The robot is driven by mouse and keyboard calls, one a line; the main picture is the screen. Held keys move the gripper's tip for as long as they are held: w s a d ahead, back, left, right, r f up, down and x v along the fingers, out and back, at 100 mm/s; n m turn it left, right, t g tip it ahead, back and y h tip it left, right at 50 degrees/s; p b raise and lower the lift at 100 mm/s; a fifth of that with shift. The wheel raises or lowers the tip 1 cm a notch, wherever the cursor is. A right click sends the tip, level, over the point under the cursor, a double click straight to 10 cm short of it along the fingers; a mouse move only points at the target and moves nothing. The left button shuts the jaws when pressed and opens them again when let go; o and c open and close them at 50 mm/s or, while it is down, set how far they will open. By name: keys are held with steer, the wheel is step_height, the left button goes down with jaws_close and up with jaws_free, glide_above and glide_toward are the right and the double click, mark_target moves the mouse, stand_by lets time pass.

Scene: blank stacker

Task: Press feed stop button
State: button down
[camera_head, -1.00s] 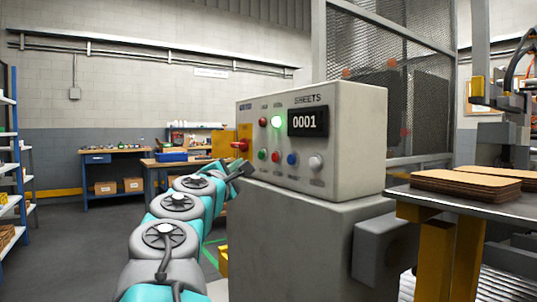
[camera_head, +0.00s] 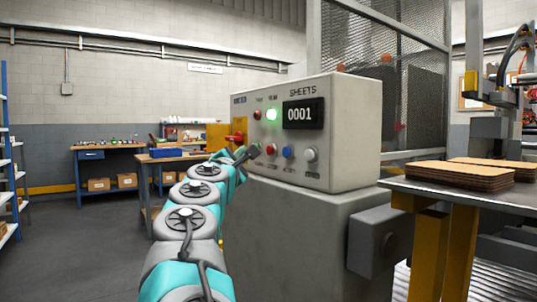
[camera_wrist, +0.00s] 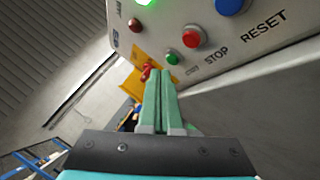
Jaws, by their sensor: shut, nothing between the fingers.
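A grey control box (camera_head: 340,140) carries a row of push buttons. The red button (camera_head: 271,149) is above the word STOP in the wrist view (camera_wrist: 192,36). A green button (camera_wrist: 172,58) is beside it, and a blue button (camera_wrist: 230,5) is by the word RESET. My gripper (camera_head: 252,151) is at the lower left of the box face, near the green button and left of the red one. In the wrist view its two green fingers (camera_wrist: 160,73) are together and empty, with tips just below the green button. Contact with the panel cannot be told.
A display (camera_head: 303,114) reads 0001 under SHEETS, and a green lamp (camera_head: 271,114) is lit. A red knob (camera_head: 235,138) sticks out at the box's left side. A table (camera_head: 400,186) with stacked brown sheets (camera_head: 460,173) stands at right. Open floor lies at left.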

mark_target(267, 148)
steer(key=shift+w+d, duration=0.65)
steer(key=shift+d, duration=0.3)
steer(key=shift+w+d, duration=0.6)
steer(key=shift+d, duration=0.4)
stand_by(0.6)
steer(key=shift+w+d, duration=0.25)
steer(key=shift+d, duration=0.05)
steer(key=shift+w+d, duration=0.3)
steer(key=shift+d, duration=0.15)
stand_by(0.9)
steer(key=shift+s+a, duration=0.1)
steer(key=shift+a, duration=0.05)
steer(key=shift+s+a, duration=0.45)
steer(key=shift+a, duration=0.2)
steer(key=s+a, duration=0.1)
steer(key=a, duration=0.1)
steer(key=s+a+p, duration=0.1)
steer(key=a, duration=0.1)
steer(key=shift+s, duration=0.4)
